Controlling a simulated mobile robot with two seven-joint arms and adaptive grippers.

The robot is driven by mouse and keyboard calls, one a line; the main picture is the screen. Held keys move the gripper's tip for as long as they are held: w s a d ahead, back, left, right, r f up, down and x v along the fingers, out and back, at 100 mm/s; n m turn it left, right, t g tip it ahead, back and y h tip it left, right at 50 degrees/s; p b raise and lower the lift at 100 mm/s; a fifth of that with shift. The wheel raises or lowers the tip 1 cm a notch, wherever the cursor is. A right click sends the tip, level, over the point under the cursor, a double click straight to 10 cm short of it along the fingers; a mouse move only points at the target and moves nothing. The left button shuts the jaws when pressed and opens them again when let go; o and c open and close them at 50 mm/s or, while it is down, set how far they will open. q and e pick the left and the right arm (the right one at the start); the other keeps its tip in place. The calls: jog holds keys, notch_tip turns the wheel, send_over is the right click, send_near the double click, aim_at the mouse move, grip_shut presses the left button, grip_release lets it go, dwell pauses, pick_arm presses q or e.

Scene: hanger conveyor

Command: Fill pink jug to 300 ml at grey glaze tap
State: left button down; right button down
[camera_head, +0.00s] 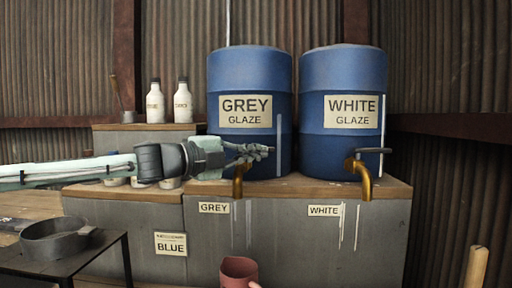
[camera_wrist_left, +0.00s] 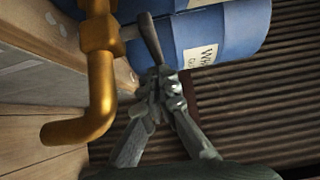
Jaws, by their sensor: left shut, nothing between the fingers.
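The pink jug (camera_head: 239,270) is at the bottom edge of the head view, below the grey tap, its lower part cut off. I cannot see its fill level. The brass grey glaze tap (camera_head: 238,183) is on the blue GREY GLAZE barrel (camera_head: 250,75), and no stream shows under its spout. It also shows large in the left wrist view (camera_wrist_left: 97,80), with a dark lever (camera_wrist_left: 150,40). My left gripper (camera_head: 262,152) is shut and empty at this tap's lever. In the wrist view its fingertips (camera_wrist_left: 160,88) are close to the lever's end; contact is unclear.
The blue WHITE GLAZE barrel (camera_head: 343,80) with its own brass tap (camera_head: 363,180) stands to the right. Two white bottles (camera_head: 155,103) stand behind my left arm. A grey pan (camera_head: 57,240) sits on a dark table at the left. A wooden post (camera_head: 475,268) rises at lower right.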

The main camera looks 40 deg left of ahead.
pick_arm(q)
jog(key=shift+w, duration=0.15)
jog(key=shift+w+a+r+n+y, duration=0.15)
jog(key=shift+w+n+y, duration=0.1)
jog(key=shift+y, duration=0.2)
jog(key=shift+w+a+n+y, duration=0.1)
jog(key=shift+n+y, duration=0.15)
jog(key=shift+y, duration=0.2)
